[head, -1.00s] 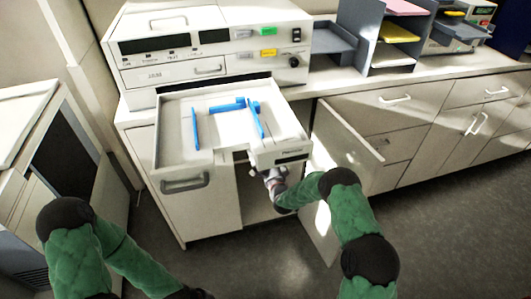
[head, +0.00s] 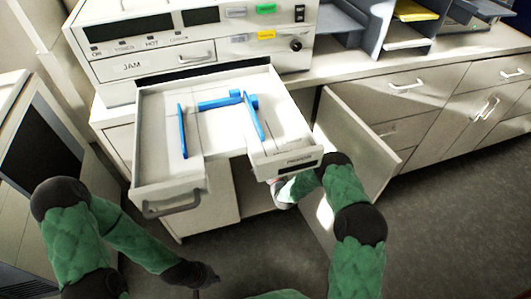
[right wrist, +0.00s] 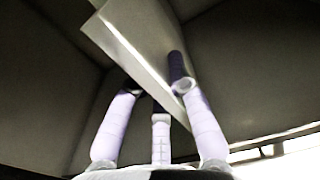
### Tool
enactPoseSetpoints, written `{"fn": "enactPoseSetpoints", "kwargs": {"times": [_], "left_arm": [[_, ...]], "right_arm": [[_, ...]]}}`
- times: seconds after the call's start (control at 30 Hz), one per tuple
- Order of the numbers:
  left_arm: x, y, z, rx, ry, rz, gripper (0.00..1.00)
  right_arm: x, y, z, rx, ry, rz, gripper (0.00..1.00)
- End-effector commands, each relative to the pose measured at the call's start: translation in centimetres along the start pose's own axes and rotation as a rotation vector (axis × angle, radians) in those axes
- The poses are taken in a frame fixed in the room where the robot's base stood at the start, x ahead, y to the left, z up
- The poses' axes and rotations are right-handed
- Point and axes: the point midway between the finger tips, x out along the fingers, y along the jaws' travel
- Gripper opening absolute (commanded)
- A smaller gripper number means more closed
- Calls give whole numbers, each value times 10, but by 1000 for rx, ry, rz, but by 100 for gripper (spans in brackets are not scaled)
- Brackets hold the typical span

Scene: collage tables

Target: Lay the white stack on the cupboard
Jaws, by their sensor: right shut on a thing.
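My right gripper (head: 282,192) reaches under the front corner of the pulled-out tray, at the open cupboard (head: 262,188), and is mostly hidden in the head view. In the right wrist view its pale fingers (right wrist: 155,108) are shut on a long, pale, flat slab (right wrist: 135,58), tilted against a dark interior. The slab may be the white stack; I cannot tell for sure. My left gripper (head: 207,276) hangs dark and low, at the bottom left of the head view, away from the cupboard. Its fingers are too unclear to tell open from shut.
The open tray (head: 160,128) with blue guides (head: 182,130) juts out from the machine (head: 130,52) above my right gripper. An open cupboard door (head: 355,140) stands to the right. Grey letter trays (head: 345,35) occupy the back right. Floor is clear at the lower right.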

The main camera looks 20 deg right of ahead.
Motion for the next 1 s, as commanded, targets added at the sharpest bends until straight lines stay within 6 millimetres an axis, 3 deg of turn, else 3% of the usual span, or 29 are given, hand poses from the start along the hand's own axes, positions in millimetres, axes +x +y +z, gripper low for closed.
{"fn": "enactPoseSetpoints", "kwargs": {"times": [0.37,0.4,0.47,0.87,1.0], "left_arm": [[0,0,0,0,-1,0,0],[0,0,0,0,-1,0,0],[0,0,0,0,-1,0,0],[0,0,0,0,0,0,0],[-8,3,1,0,-1,0,0]], "right_arm": [[1,1,-1,-2,2,-6,0],[0,2,-1,-1,1,-3,27],[0,2,-1,-1,1,-3,43],[0,-2,-1,-1,1,-4,43],[-16,-2,-1,-1,1,0,43]]}}
